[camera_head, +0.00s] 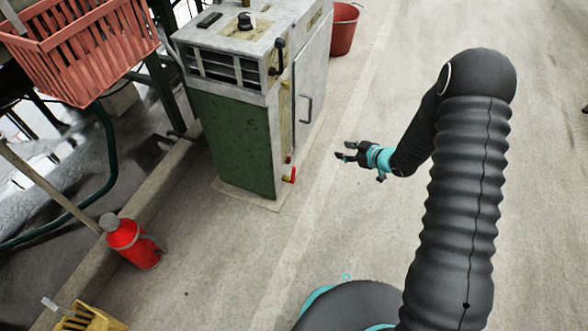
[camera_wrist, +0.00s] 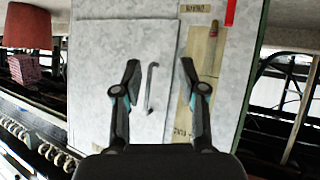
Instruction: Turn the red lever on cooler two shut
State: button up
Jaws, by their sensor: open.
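The cooler is a grey and green cabinet (camera_head: 235,135) left of centre in the head view; I cannot read a number on it. A small red lever (camera_head: 293,173) sits on a brass valve low on its right side. In the wrist view the red lever (camera_wrist: 231,11) is at the top edge, partly cut off, right of centre. My gripper (camera_head: 345,151) is open and empty, right of the cooler and apart from the lever. In the wrist view its fingers (camera_wrist: 160,70) stand apart before the cabinet's side, with the lever beyond and right of them.
A grey door handle (camera_head: 308,108) sticks out from the cooler's side. A red bucket (camera_head: 343,28) stands behind it. A red basket (camera_head: 85,45), a red flask (camera_head: 133,243) and a yellow crate (camera_head: 90,319) are at left. The floor right of the cooler is clear.

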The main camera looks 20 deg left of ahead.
aim_at(293, 171)
jog(key=s+a+f+n+g+y, duration=0.1)
jog(key=s+a+f+g+y, duration=0.2)
jog(key=s+a+f, duration=0.35)
jog(key=x, duration=0.6)
jog(key=f+x, duration=0.1)
jog(key=x, duration=0.5)
jog(key=shift+s+d+f, duration=0.15)
jog(key=shift+s+f, duration=0.05)
grip_shut()
